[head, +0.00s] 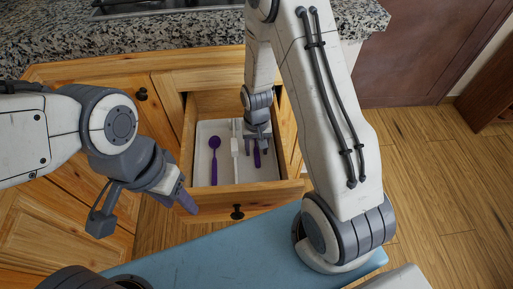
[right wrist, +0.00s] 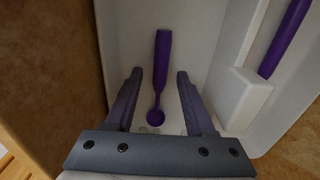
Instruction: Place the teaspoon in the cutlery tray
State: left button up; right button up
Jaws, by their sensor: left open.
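A purple teaspoon with a small round bowl (right wrist: 156,117) lies on the white floor of the cutlery tray's right compartment in the open drawer; its handle also shows in the head view (head: 257,158). The white cutlery tray (head: 226,172) has a raised divider. My right gripper (right wrist: 160,76) is open over the teaspoon, with one finger on each side of it and a gap to both. It reaches down into the drawer in the head view (head: 257,147). My left gripper (head: 184,196) is open and empty, outside the drawer at its front left.
A larger purple spoon (head: 214,150) lies in the tray's left compartment. The wooden drawer's front (head: 262,198) and side walls stand close around the tray. A granite counter (head: 150,40) is behind, and cabinet doors (head: 125,112) are on the left. Wood floor (head: 440,150) is clear at right.

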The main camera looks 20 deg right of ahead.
aim_at(256, 151)
notch_tip(256, 151, up, 12)
jog(key=p, duration=0.4)
jog(key=s+a+r+n, duration=0.4)
jog(key=s+a+r, duration=0.2)
jog(key=a+r, duration=0.2)
jog(key=s+a+r+n, duration=0.2)
jog(key=s+r+n, duration=0.1)
jog(key=s, duration=0.4)
jog(key=s+a+r+n+y, duration=0.1)
jog(key=s+a+r+n, duration=0.2)
jog(key=s, duration=0.4)
jog(key=shift+r+n, duration=0.3)
jog(key=shift+r, duration=0.1)
jog(key=shift+a, duration=0.1)
notch_tip(256, 151, up, 22)
jog(key=p, duration=2.1)
jog(key=shift+p, duration=0.4)
